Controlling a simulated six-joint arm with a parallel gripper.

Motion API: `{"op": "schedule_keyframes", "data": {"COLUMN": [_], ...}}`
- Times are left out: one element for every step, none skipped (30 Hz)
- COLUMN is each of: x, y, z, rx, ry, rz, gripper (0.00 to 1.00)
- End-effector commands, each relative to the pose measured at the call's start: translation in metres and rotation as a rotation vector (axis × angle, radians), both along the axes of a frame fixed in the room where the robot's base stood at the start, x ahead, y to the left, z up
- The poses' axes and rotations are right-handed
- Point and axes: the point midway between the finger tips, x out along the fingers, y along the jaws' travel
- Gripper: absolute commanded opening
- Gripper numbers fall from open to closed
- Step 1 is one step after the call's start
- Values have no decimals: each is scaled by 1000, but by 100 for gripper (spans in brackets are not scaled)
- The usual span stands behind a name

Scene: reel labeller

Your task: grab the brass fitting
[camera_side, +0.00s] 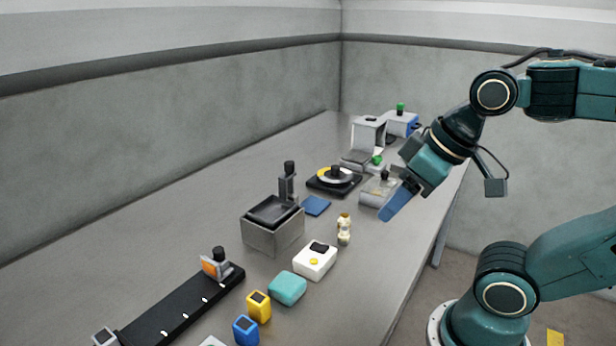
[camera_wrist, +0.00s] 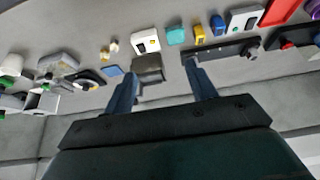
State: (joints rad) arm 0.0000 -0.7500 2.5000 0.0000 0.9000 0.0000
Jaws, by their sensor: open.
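The brass fitting (camera_side: 344,229) is a small, pale gold, stepped piece standing upright on the table, right of the grey box. It also shows in the wrist view (camera_wrist: 113,48), at the upper left. My gripper (camera_side: 388,214) has blue fingers and is above the table, to the right of the fitting in the side view. The wrist view shows its two fingers (camera_wrist: 163,78) spread apart with nothing held between them. The gripper is apart from the fitting.
Near the fitting are a white box with a yellow button (camera_side: 315,262), a grey open box (camera_side: 273,235) and a blue pad (camera_side: 316,205). A reel device (camera_side: 334,181) and white machines (camera_side: 366,140) stand behind. A black rail (camera_side: 183,309) lies in front. Bare table lies along the right edge.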

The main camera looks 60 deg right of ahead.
Motion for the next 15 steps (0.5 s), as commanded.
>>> {"op": "schedule_keyframes", "data": {"x": [0, 0, 0, 0, 0, 1, 1, 2, 3, 5, 7, 9, 12, 15, 19], "y": [0, 0, 0, 0, 0, 0, 0, -1, -1, -2, -3, -4, -5, -6, -9], "z": [0, 0, 0, 0, 0, 0, 0, 1, 1, 2, 2, 3, 4, 5, 6], "rx": [0, 0, 0, 0, 0, 1, 2, 4, 6, 10, 13, 20, 25, 32, 41], "ry": [0, 0, 0, 0, 0, 1, 2, 3, 6, 9, 13, 19, 24, 30, 37], "rz": [0, 0, 0, 0, -1, -3, -7, -12, -20, -29, -39, -58, -74, -93, -121], "gripper": [56, 56, 56, 56, 56, 56, 56, 56, 56, 56, 56, 56, 56, 56, 56]}}
